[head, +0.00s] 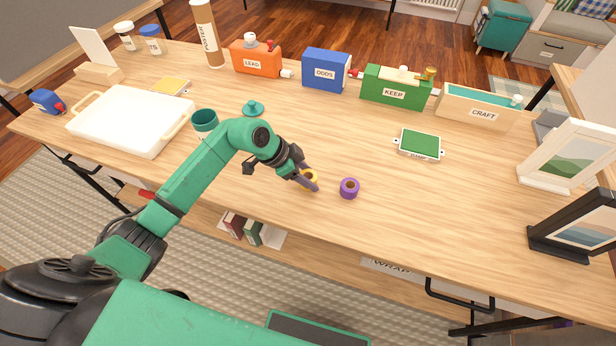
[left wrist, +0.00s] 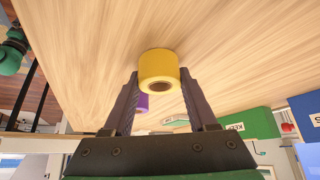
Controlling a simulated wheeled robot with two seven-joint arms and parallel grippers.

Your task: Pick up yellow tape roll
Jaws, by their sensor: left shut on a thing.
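The yellow tape roll (head: 309,177) is at the near middle of the table, partly hidden by my gripper in the head view. In the left wrist view the yellow tape roll (left wrist: 158,67) sits between the tips of my fingers. My left gripper (head: 308,180) is shut on it; the left wrist view shows the two dark fingers (left wrist: 158,85) on either side of it. I cannot tell whether the roll touches the table or is slightly raised. My right gripper is not in view.
A purple tape roll (head: 349,188) stands close by on the right. A white tray (head: 128,120) is at left. Labelled boxes, including the green KEEP box (head: 396,88), line the back. The table's right middle is mostly clear.

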